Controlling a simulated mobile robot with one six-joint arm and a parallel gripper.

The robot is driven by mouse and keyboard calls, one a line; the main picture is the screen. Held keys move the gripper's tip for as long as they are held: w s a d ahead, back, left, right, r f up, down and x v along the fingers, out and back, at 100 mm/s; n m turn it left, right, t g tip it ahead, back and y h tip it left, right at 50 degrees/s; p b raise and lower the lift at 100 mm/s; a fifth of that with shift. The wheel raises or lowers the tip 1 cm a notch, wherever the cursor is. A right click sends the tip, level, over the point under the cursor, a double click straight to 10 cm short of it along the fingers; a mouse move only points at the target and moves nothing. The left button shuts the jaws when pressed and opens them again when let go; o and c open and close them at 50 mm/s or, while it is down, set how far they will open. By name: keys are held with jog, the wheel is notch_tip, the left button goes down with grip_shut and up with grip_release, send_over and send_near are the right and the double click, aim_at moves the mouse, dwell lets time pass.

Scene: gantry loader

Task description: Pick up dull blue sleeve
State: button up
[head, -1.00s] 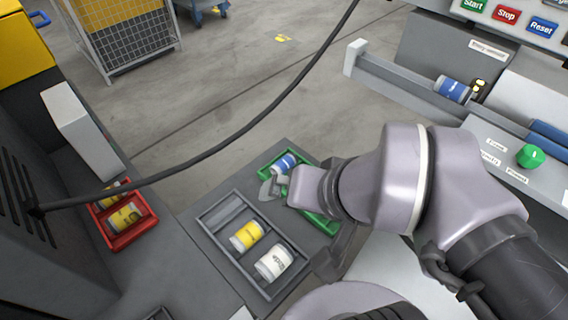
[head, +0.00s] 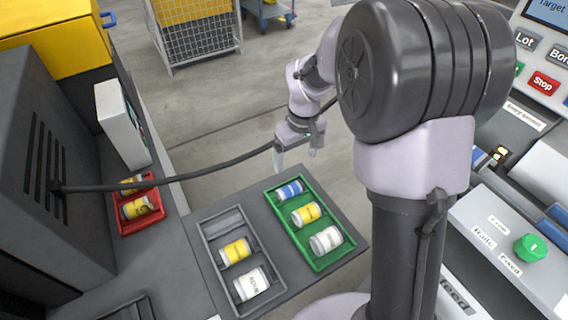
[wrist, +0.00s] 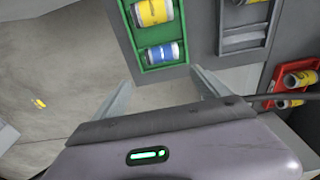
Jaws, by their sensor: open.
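The blue sleeve (head: 289,190), a short cylinder with a blue band and pale ends, lies on its side in the far compartment of the green tray (head: 335,265). It also shows in the wrist view (wrist: 161,54), just beyond the fingers, with the green tray's wall (wrist: 133,62) around it. My gripper (head: 296,160) is open and empty, above and past the tray's far end, apart from the sleeve. In the wrist view my gripper (wrist: 160,90) has its two fingers spread wide with nothing between them.
The green tray also holds a yellow sleeve (head: 306,214) and a white one (head: 326,240). A grey tray (head: 214,258) beside it holds yellow and white sleeves, its far compartment empty. A red tray (head: 122,226) stands left. A dark cable (head: 200,174) hangs across. Open floor lies beyond.

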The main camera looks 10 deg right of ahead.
jog(key=b, duration=0.3)
send_near(290, 187)
jog(key=f, duration=0.2)
jog(key=w+f, duration=0.1)
jog(key=f, duration=0.2)
jog(key=shift+w+f, duration=0.15)
jog(key=shift+f, duration=0.05)
notch_tip(290, 187, down, 5)
jog(key=b, duration=0.2)
jog(key=shift+a+f+b, duration=0.1)
jog(key=shift+f+b, duration=0.05)
jog(key=shift+b, duration=0.25)
